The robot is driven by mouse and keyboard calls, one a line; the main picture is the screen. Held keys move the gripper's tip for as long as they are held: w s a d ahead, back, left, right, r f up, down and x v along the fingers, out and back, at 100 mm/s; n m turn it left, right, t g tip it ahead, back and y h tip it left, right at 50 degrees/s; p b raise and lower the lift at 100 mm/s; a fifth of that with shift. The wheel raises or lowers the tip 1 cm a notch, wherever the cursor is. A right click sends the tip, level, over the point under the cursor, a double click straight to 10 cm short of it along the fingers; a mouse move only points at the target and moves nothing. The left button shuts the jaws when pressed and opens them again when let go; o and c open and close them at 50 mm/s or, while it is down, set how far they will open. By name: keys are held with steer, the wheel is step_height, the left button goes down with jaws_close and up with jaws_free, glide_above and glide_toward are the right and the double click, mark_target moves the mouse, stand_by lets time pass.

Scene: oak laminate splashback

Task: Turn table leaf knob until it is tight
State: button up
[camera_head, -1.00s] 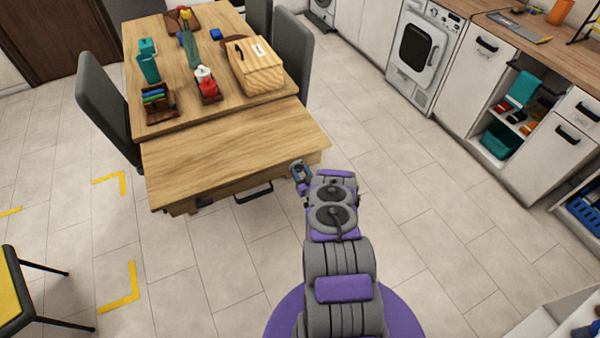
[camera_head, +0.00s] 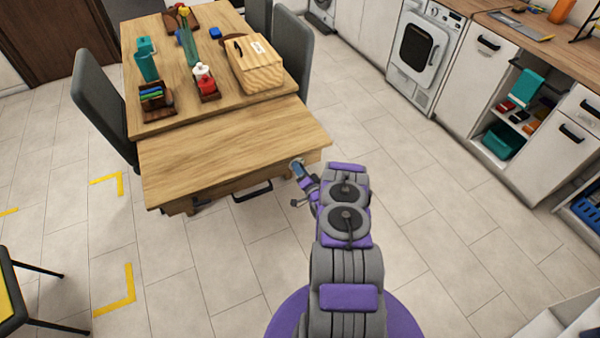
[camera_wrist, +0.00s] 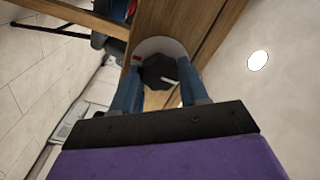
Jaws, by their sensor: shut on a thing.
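The table leaf (camera_head: 235,150) is a wooden panel at the near end of the table (camera_head: 215,105). In the wrist view the black knob (camera_wrist: 158,70) has a white mark pointing to the lower right. It sits in front of a pale rounded plate (camera_wrist: 150,46) with a small red mark, on the wooden underside (camera_wrist: 172,22). My gripper (camera_wrist: 160,75) has its two blue fingers on either side of the knob, shut on it. In the head view my gripper (camera_head: 298,170) is at the leaf's right edge, and the knob is hidden there.
A bread box (camera_head: 257,68), a red and white condiment set (camera_head: 206,83) and a teal bottle (camera_head: 147,66) stand on the table. Grey chairs (camera_head: 104,105) flank it. Open tiled floor (camera_head: 420,190) lies right of the leaf, before the counter.

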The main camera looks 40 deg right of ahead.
steer(key=m+b, duration=0.1)
steer(key=m, duration=0.6)
steer(key=m+b, duration=0.1)
steer(key=m, duration=0.3)
steer(key=shift+s+f+m+b, duration=0.15)
steer(key=shift+f+m+b, duration=0.15)
stand_by(0.4)
steer(key=o, duration=1.1)
steer(key=shift+d, duration=0.1)
steer(key=shift+c, duration=0.2)
steer(key=shift+r, duration=0.1)
steer(key=p+v, duration=0.5)
steer(key=v, duration=1.2)
